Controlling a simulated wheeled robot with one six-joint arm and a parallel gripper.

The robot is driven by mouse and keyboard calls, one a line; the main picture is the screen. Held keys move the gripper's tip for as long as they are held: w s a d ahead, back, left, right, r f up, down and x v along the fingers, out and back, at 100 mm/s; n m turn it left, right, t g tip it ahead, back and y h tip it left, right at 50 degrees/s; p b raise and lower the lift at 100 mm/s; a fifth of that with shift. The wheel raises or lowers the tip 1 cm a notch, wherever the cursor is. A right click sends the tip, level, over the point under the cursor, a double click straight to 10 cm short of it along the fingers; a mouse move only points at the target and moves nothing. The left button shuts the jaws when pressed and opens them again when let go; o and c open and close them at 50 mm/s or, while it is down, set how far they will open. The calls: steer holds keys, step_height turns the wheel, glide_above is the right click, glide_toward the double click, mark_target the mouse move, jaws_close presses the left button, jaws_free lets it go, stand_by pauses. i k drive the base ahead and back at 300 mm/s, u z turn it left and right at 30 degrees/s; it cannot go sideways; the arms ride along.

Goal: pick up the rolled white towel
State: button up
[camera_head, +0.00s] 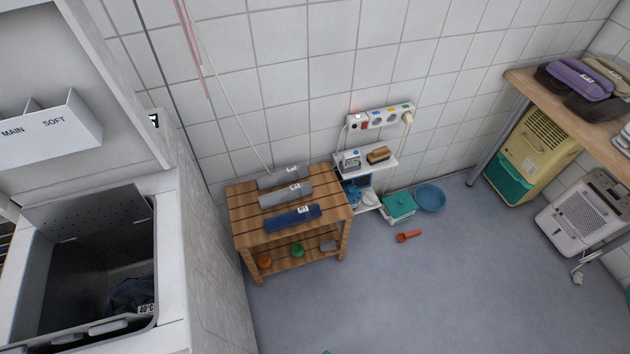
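Three rolled towels with small white tags lie side by side on a slatted wooden bench (240,212) against the tiled wall. The back roll (280,179) is grey, the middle roll (283,196) is a lighter grey, and the front roll (292,218) is dark blue. None of them looks clearly white; the middle one is the palest. All three lie roughly parallel, apart from each other, with nothing on top of them. My gripper is not in view.
An open top-loading washer (172,240) stands at left, close to the bench. A small white shelf (377,165), a teal box (399,205), a blue basin (430,197) and a red scoop (409,236) are right of it. A wooden table (540,95) is far right. The floor in front is clear.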

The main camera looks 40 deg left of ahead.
mark_target(297, 191)
steer(key=u, duration=0.1)
steer(key=i, duration=0.75)
steer(key=u, duration=1.1)
steer(key=i, duration=0.65)
steer(key=u, duration=0.65)
